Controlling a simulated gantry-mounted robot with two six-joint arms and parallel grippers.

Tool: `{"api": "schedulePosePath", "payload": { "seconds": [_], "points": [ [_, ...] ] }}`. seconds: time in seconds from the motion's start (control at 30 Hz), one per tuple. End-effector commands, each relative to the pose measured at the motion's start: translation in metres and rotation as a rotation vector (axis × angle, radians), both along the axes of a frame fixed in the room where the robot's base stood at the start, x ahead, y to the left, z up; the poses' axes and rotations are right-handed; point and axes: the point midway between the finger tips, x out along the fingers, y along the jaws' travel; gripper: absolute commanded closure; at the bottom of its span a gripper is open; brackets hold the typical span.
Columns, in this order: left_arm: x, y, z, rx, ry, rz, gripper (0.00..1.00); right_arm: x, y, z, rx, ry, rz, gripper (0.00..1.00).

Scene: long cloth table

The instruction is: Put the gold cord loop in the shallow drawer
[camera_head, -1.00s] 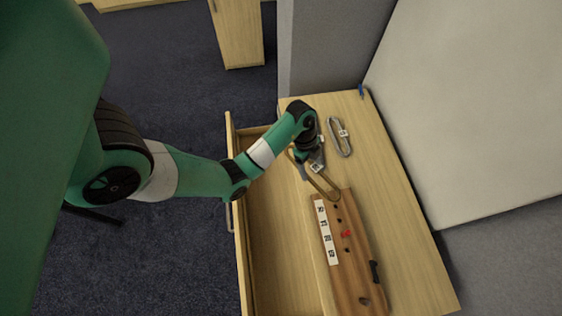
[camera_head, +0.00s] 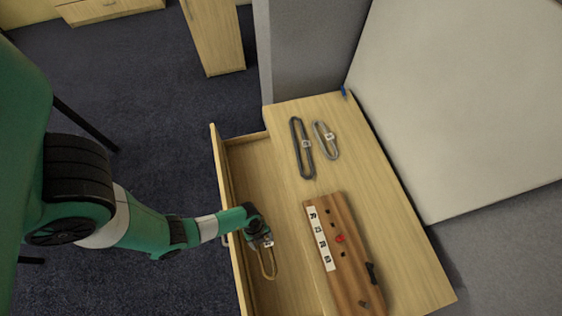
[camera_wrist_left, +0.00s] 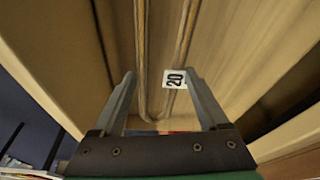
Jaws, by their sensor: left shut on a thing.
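The gold cord loop (camera_head: 274,266) hangs from my left gripper (camera_head: 264,244) over the open shallow drawer (camera_head: 255,175). My left gripper is shut on the loop near its tag. In the left wrist view the two long strands of the loop (camera_wrist_left: 181,45) run up from between the fingers (camera_wrist_left: 160,78), and a white tag marked 20 (camera_wrist_left: 174,79) sits by the right finger. The drawer's pale wood floor lies below. I cannot tell whether the loop touches it. My right gripper is not in view.
On the wooden top lie a dark grey loop (camera_head: 296,140) and a light grey loop (camera_head: 319,139), each tagged. A brown wooden board (camera_head: 347,232) with holes and a label strip lies beside the drawer. A grey partition (camera_head: 310,60) stands at the back.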

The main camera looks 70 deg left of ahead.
Motion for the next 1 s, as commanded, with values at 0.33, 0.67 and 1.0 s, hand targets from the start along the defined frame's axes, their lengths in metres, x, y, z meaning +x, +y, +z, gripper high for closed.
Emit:
{"api": "schedulePosePath", "payload": {
  "seconds": [0.33,0.67,1.0],
  "points": [
    [0.036,0.04,-0.028,0.002,-0.004,0.01,0.78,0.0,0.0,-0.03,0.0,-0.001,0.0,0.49],
    [0.082,0.094,-0.087,0.0,0.0,0.003,0.78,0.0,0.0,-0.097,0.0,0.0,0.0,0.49],
    [0.091,0.104,-0.099,0.0,0.0,0.002,0.78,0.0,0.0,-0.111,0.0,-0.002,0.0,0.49]
  ]
}}
